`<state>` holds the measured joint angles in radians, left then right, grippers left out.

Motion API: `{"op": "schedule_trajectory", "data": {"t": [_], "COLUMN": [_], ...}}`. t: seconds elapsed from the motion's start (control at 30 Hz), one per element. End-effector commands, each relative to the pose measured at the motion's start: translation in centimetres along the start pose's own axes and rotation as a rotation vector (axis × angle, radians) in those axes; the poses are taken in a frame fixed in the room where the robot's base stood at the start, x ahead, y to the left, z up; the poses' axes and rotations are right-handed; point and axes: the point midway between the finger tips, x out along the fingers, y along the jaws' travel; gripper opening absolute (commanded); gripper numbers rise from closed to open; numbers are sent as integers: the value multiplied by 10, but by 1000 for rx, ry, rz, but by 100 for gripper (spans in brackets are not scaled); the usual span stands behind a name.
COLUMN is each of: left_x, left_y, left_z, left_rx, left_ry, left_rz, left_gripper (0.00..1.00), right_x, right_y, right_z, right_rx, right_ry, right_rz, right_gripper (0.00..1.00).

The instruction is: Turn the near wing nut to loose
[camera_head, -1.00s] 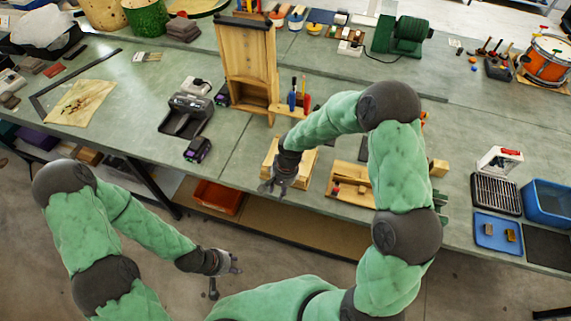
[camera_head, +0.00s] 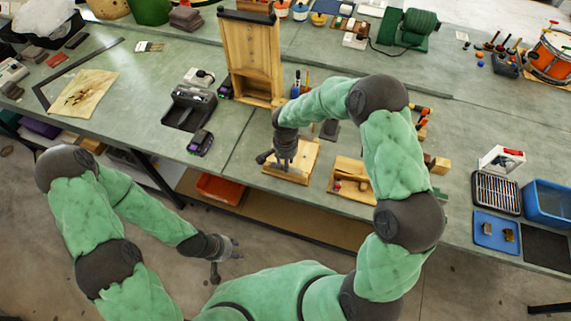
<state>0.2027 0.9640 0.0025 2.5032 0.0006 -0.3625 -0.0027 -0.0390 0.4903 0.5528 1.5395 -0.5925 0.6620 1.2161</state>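A small pale wooden board (camera_head: 303,170) lies near the bench's front edge. My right gripper (camera_head: 283,166) points down over this board. A dark knob-like part (camera_head: 264,157) shows at the board's left side, beside the gripper. The near wing nut cannot be made out; it is too small or hidden by the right gripper and wrist. I cannot tell whether the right fingers are apart or touch anything. My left gripper (camera_head: 234,248) hangs in front of the bench over the floor, its fingers apart and empty.
A wooden tray (camera_head: 352,168) with small parts stands just right of the board. A tall wooden stand (camera_head: 250,60) rises behind it. A black holder (camera_head: 188,110) and a small dark device (camera_head: 200,142) lie to the left. The bench between device and board is clear.

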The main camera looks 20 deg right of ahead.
Motion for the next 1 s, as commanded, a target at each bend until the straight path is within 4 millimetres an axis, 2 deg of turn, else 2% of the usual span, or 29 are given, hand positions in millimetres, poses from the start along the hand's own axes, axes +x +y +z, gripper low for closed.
{"op": "schedule_trajectory", "data": {"t": [0.2, 0.5, 0.53, 0.63, 0.67, 1.0], "left_x": [1, 1, 1, 1, 1, 1], "left_y": [0, 0, 0, 0, 0, 0], "left_z": [0, 0, 0, 0, 0, 0], "left_rx": [0, 0, 0, 0, 0, 0], "left_ry": [0, 0, 0, 0, 0, 0], "left_rz": [0, 0, 0, 0, 0, 0], "left_gripper": [40, 40, 40, 40, 40, 40], "right_x": [18, 20, 20, 19, 19, 19], "right_y": [0, 0, 0, 0, 0, 0], "right_z": [0, 0, 0, 0, 0, -1], "right_rx": [2, 1, 1, 1, 1, -14], "right_ry": [-1, 0, 0, 0, 0, 2], "right_rz": [0, -1, -1, -1, -1, -3], "right_gripper": [36, 36, 33, 5, 0, 0]}}
